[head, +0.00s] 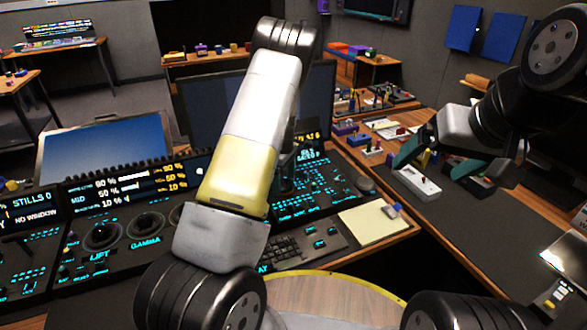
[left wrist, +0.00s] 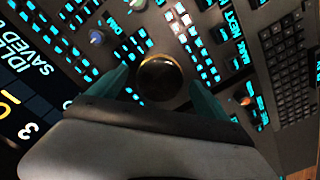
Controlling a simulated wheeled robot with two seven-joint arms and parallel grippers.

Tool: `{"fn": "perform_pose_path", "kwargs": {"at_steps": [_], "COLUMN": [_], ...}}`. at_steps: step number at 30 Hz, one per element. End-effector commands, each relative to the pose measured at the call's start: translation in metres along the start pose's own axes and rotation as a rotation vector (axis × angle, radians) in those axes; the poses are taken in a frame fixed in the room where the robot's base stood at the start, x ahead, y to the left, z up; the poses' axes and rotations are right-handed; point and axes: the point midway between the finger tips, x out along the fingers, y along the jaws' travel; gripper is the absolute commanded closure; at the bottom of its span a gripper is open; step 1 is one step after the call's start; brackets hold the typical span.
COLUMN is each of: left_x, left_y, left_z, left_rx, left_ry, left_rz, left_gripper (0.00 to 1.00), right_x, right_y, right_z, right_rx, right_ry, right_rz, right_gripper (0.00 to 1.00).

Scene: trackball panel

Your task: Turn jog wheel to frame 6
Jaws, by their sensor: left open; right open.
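In the left wrist view a dark round control (left wrist: 160,77) with a brownish rim sits on the black panel; I cannot tell for sure that it is the jog wheel. My left gripper (left wrist: 158,82) is open, its teal fingers on either side of this control with gaps visible; contact cannot be seen. In the head view my left forearm hides most of this spot. A tilted display (left wrist: 38,95) shows IDLE, SAVED and a 3. My right gripper (head: 437,155) is open and empty, above the right-hand desk near a white box (head: 416,184).
Rows of lit cyan buttons (left wrist: 205,50) surround the round control. A keyboard (head: 283,250) and a yellow notepad (head: 373,226) lie at the panel's front. Dials (head: 101,236) line the left panel.

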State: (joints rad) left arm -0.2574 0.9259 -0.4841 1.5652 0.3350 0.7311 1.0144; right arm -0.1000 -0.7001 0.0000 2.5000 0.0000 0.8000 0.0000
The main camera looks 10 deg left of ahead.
Motion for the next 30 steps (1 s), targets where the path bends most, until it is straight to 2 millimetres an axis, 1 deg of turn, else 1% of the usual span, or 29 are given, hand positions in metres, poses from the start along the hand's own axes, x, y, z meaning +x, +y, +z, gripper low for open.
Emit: {"fn": "perform_pose_path", "kwargs": {"at_steps": [3, 9, 11, 12, 17, 18, 19, 25, 30], "left_x": [0.0036, 0.0036, 0.0036, 0.0036, 0.0035, 0.0034, 0.0034, 0.0033, 0.0032], "left_y": [0.0003, 0.0002, 0.0002, 0.0002, 0.0002, 0.0002, 0.0003, 0.0003, -0.0001], "left_z": [-0.0002, -0.0002, -0.0002, -0.0002, -0.0002, -0.0002, -0.0002, -0.0002, -0.0008], "left_rx": [0.000, 0.001, 0.001, 0.001, 0.001, 0.001, 0.001, 0.016, 0.074], "left_ry": [0.000, 0.000, 0.000, 0.000, 0.000, 0.000, 0.000, 0.000, 0.000], "left_rz": [0.001, 0.001, 0.001, 0.001, 0.001, 0.001, 0.001, 0.002, 0.001], "left_gripper": [0.12, 0.12, 0.24, 0.32, 0.63, 0.71, 0.75, 0.74, 0.74], "right_x": [0.0000, 0.0000, 0.0000, 0.0000, 0.0000, 0.0000, 0.0000, 0.0000, 0.0000], "right_y": [0.0000, 0.0000, 0.0000, 0.0000, 0.0000, 0.0000, 0.0000, 0.0000, 0.0000], "right_z": [0.0000, 0.0000, 0.0000, 0.0000, 0.0000, 0.0000, 0.0000, 0.0000, 0.0000], "right_rx": [0.000, 0.000, 0.000, 0.000, 0.000, 0.000, 0.000, 0.000, 0.000], "right_ry": [0.000, 0.000, 0.000, 0.000, 0.000, 0.000, 0.000, 0.000, 0.000], "right_rz": [0.000, 0.000, 0.000, 0.000, 0.000, 0.000, 0.000, 0.000, 0.000], "right_gripper": [0.12, 0.12, 0.12, 0.12, 0.12, 0.12, 0.12, 0.12, 0.12]}}
